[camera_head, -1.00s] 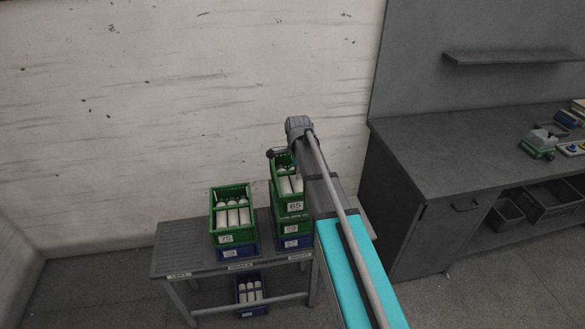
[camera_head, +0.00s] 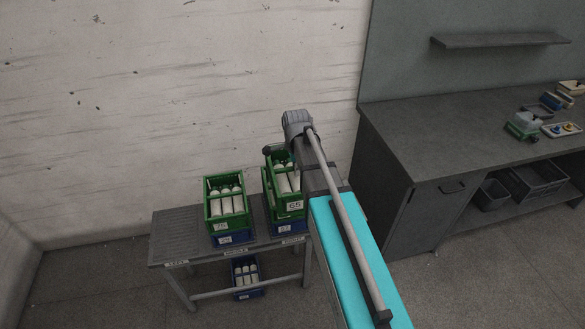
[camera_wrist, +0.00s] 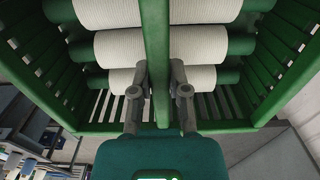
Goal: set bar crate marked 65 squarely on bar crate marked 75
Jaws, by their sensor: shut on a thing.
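Bar crate 65 (camera_head: 295,206) is green, open on top and holds white bars. It shows in front of the right-hand stack on the bench, and I cannot tell how far it is from the stack. In the wrist view my gripper (camera_wrist: 158,75) is shut on the central bar of crate 65 (camera_wrist: 156,35), with white ribbed bars on both sides. In the head view the fingers are mostly hidden by my arm. Bar crate 75 (camera_head: 221,225), also green with white bars, stands to the left on a blue crate (camera_head: 226,240). Its top is uncovered.
A blue crate marked 57 (camera_head: 285,229) forms the base of the right stack. The bench (camera_head: 180,235) is bare at its left end. Another blue crate (camera_head: 246,280) sits below. A grey workbench (camera_head: 440,140) stands to the right; a wall is behind.

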